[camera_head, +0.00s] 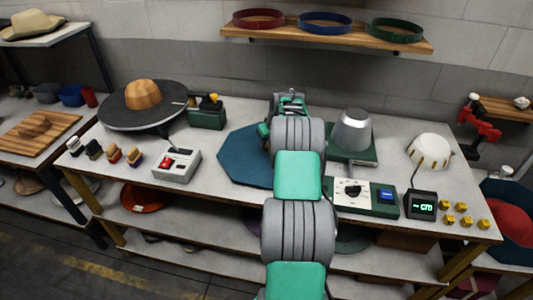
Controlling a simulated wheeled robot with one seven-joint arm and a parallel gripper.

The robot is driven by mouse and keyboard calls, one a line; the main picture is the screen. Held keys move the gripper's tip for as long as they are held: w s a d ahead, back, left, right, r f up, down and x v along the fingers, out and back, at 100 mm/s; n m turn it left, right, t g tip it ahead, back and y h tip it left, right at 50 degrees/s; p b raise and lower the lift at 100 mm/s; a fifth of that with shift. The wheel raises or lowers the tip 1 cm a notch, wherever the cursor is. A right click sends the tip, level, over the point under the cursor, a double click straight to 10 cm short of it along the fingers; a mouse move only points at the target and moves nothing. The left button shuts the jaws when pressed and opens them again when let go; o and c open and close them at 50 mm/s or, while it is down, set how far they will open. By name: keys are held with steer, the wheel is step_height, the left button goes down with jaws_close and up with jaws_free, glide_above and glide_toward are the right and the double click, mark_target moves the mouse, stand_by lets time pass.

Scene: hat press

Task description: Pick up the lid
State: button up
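My green and grey arm reaches forward over the middle of the workbench. My gripper (288,97) is at its far end, near the back edge; it is small and partly hidden by my arm, so its fingers cannot be made out. A grey metal dome (352,130) sits on a green base right of my gripper. A cream, round, domed piece (429,150) lies farther right. Either could be the lid; I cannot tell which. Both stand apart from my gripper.
A dark blue octagonal mat (243,158) lies partly under my arm. A dark round brimmed stand with a wooden block (143,94) is at left. A control box (365,197) and timer (420,205) stand at front right. A shelf with hat bands (325,36) hangs above.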

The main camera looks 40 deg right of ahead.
jaws_close()
stand_by(0.8)
